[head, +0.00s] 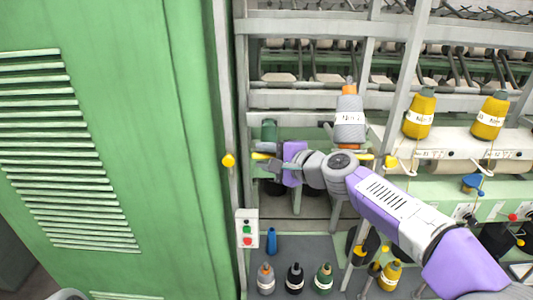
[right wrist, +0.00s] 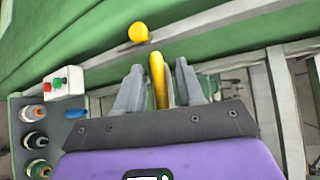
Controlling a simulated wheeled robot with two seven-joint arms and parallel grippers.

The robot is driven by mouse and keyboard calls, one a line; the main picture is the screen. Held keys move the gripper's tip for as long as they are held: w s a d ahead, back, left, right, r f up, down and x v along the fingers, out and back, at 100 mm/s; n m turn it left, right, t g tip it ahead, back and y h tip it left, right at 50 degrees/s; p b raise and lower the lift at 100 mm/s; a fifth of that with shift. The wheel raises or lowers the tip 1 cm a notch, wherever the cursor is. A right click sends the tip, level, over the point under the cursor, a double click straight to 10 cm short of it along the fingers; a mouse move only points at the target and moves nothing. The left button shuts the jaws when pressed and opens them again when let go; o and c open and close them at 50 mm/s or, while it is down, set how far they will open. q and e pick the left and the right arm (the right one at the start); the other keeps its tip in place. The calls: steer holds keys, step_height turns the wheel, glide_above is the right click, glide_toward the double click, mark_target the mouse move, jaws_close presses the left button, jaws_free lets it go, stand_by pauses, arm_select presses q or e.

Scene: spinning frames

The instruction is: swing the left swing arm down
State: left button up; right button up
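A yellow piece, apparently the end of the left swing arm (head: 262,156), shows beside my right gripper (head: 268,165) at the left end of the frame. In the right wrist view the yellow piece (right wrist: 158,80) stands between the two grey fingers of my right gripper (right wrist: 160,75), with narrow gaps on both sides. The fingers look open around it, not closed on it. My purple and grey right arm hides much of what lies behind it. My left gripper is not in view.
A green cabinet (head: 110,120) fills the left. A yellow knob (head: 228,160) is on the grey post. A grey bobbin (head: 349,118) and yellow bobbins (head: 419,115) stand above my arm.

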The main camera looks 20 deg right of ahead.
jaws_close()
steer(key=shift+f, duration=0.1)
stand_by(0.3)
step_height(320, 180, down, 20)
steer(key=n+t+b, duration=0.1)
steer(key=t+b, duration=0.1)
steer(key=b, duration=2.8)
steer(key=shift+f+n, duration=0.2)
steer(key=shift+n, duration=0.1)
